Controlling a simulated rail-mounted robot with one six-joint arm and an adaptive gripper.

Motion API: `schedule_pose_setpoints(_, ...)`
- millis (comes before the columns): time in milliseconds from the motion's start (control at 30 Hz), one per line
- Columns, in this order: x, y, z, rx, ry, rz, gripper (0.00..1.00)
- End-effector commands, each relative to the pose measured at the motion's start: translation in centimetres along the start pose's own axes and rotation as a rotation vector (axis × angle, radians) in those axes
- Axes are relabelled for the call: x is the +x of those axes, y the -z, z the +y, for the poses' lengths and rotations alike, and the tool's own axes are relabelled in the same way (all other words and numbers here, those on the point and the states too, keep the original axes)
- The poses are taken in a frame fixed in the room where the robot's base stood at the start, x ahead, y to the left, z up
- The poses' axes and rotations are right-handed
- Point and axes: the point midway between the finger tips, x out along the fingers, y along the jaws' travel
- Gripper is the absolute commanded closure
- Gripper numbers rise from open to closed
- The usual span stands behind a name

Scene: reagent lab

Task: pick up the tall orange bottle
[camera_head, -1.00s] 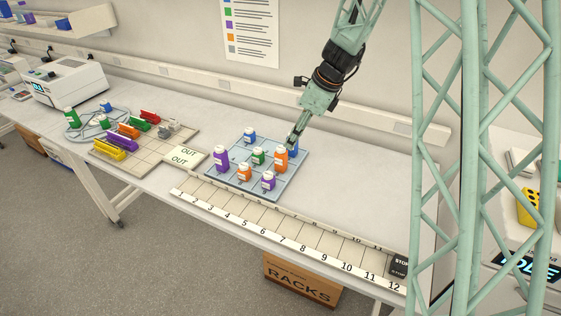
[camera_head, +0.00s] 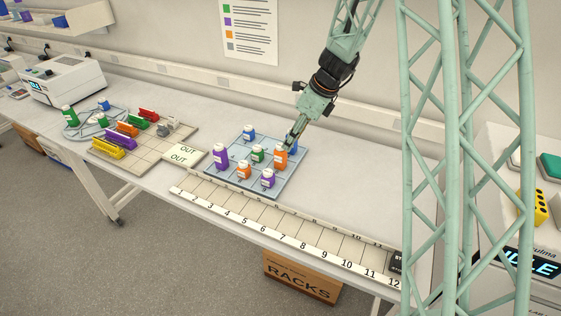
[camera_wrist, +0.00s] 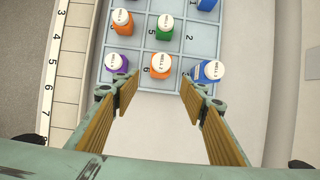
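The tall orange bottle (camera_head: 280,158) with a white cap stands upright on the right part of the blue-grey grid tray (camera_head: 213,180). In the wrist view the tall orange bottle (camera_wrist: 160,67) stands ahead of the gap between my fingers. My gripper (camera_wrist: 158,88) is open and empty, its fingers spread to either side. In the head view my gripper (camera_head: 289,144) reaches down from the upper right, close behind the bottle's cap, and partly hides a blue bottle (camera_head: 293,141). I cannot tell whether it touches either bottle.
In the wrist view a purple bottle (camera_wrist: 117,66) and a blue bottle (camera_wrist: 211,71) flank the orange one, near my fingertips. A short orange bottle (camera_head: 244,171) and a green bottle (camera_head: 257,154) share the tray. A numbered strip (camera_head: 262,226) runs along the bench front.

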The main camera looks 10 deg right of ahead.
Motion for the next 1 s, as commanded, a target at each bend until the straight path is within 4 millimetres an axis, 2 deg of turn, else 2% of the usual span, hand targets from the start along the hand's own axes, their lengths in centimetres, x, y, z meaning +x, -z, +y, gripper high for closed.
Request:
schedule_pose_setpoints(200, 2.8, 0.0, 0.1, 0.0, -0.002, 0.001, 0.6)
schedule_pose_setpoints(500, 6.0, 0.0, 0.1, -0.001, -0.001, 0.0, 0.6)
schedule_pose_setpoints(700, 6.8, 0.0, 0.0, 0.0, 0.0, 0.0, 0.6)
schedule_pose_setpoints(1000, 6.8, -0.1, 0.0, 0.0, 0.0, 0.0, 0.6)
